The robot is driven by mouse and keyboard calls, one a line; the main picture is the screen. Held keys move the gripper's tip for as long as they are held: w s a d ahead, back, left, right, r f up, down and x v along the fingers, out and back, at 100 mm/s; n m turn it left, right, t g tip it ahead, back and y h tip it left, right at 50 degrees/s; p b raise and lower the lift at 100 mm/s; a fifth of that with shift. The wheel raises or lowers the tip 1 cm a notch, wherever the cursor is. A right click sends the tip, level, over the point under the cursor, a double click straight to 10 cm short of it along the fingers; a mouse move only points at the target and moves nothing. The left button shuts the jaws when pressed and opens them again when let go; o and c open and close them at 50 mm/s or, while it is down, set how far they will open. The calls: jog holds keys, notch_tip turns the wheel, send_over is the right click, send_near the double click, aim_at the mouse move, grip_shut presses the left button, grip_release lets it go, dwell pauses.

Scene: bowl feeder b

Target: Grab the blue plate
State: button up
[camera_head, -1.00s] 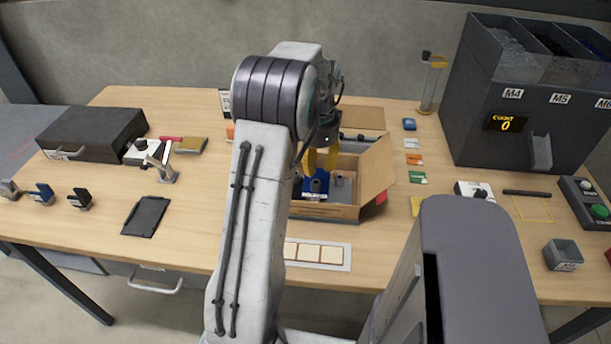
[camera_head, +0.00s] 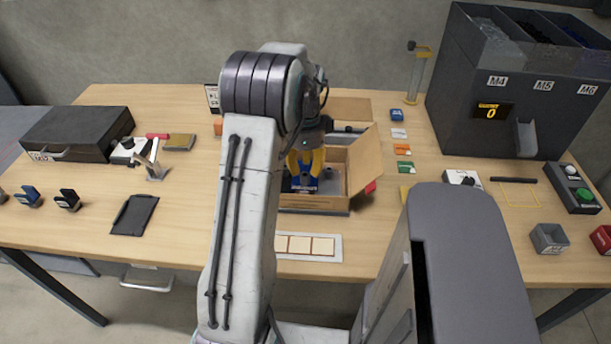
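A blue part with a pale marking, which looks like the blue plate (camera_head: 301,187), is inside the open cardboard box (camera_head: 318,203) in the middle of the table. My gripper (camera_head: 304,172), with yellow fingers, is over the box, pointing down. Its fingers look spread apart, one to each side, with blue showing between and below them. I cannot tell whether they touch the blue part. My arm hides the left side of the box.
A small blue box (camera_head: 397,115) lies with coloured cards right of the carton. The box's right flap (camera_head: 365,160) stands out beside my gripper. A dark feeder (camera_head: 510,105) stands at the back right, a black case (camera_head: 72,135) at the left. A pad (camera_head: 134,214) lies front left.

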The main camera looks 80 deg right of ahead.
aim_at(305, 175)
jog(key=shift+w+f, duration=0.1)
jog(key=shift+f, duration=2.25)
jog(key=shift+o, duration=0.2)
grip_shut()
